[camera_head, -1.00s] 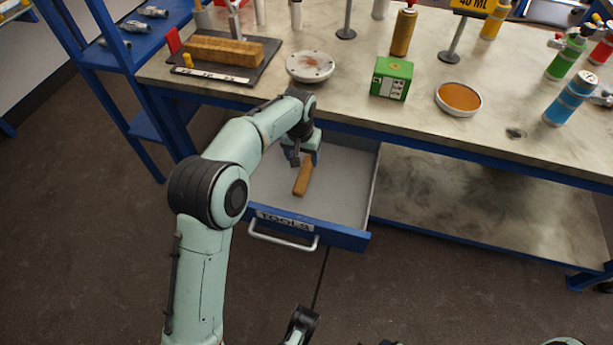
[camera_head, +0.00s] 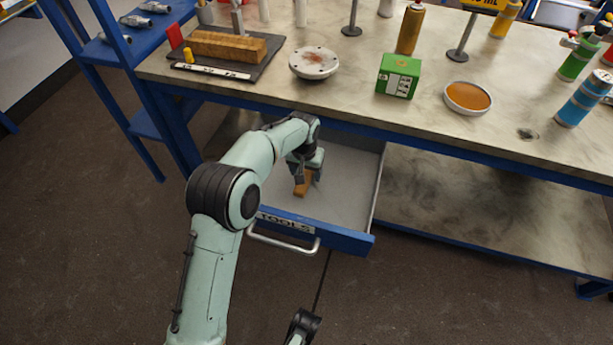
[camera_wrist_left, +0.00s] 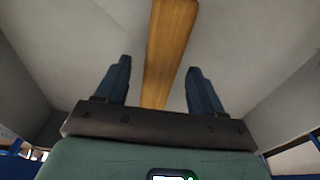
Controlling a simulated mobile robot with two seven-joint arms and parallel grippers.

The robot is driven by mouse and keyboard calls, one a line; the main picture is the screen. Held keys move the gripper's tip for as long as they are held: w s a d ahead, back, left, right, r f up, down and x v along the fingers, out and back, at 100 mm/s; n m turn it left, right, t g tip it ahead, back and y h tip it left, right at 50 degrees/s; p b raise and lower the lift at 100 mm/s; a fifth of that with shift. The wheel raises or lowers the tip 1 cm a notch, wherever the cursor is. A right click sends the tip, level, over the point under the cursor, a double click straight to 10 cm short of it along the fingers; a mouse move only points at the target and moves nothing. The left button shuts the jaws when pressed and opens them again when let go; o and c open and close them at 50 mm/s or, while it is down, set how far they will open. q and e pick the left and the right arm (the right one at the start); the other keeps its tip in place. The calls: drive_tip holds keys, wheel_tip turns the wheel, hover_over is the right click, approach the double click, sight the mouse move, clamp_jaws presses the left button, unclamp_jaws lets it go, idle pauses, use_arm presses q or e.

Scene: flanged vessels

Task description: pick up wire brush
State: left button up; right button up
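The wire brush (camera_head: 301,188) lies in the open drawer; only its wooden handle shows, partly covered by my gripper in the head view. In the left wrist view, the long brown handle (camera_wrist_left: 168,45) runs from the top edge down between my fingers. My left gripper (camera_head: 308,178) is over the drawer at the handle. In the left wrist view, the fingers of my left gripper (camera_wrist_left: 158,88) are apart, with clear gaps on both sides of the handle. The bristles are not visible. No fingers of my right gripper can be made out.
The drawer (camera_head: 345,239) has a blue front with a metal handle and a grey floor with free room to the right. The workbench top (camera_head: 340,88) is above it, holding a flange disc (camera_head: 314,63), a green box (camera_head: 398,76) and several bottles.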

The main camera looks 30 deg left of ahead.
sight(306, 173)
use_arm(q)
clamp_jaws()
drive_tip(key=shift+r, duration=0.15)
